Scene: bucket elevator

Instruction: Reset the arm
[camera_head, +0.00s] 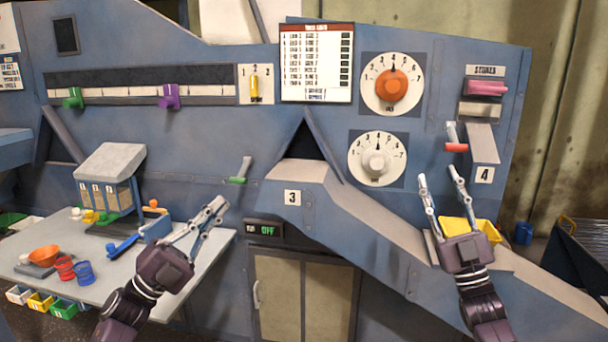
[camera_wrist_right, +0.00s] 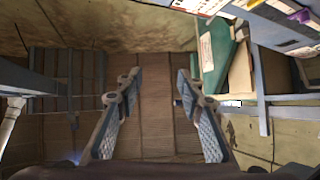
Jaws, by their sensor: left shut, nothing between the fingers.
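My left gripper (camera_head: 214,210) is shut and empty. It is raised over the right side of the workbench, pointing up and to the right, below the green-tipped lever (camera_head: 240,172) and apart from it. My right gripper (camera_head: 439,178) is open and empty, with its fingers pointing up in front of the sloped chute. It is just below and left of the red-tipped lever (camera_head: 455,147). A yellow bin (camera_head: 486,230) is partly hidden behind it. In the right wrist view both fingers of the right gripper (camera_wrist_right: 158,80) stand apart with nothing between them.
The blue machine panel carries an orange dial (camera_head: 391,86), a white dial (camera_head: 375,159), a slider track with green and purple knobs, and a pink handle (camera_head: 487,89).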

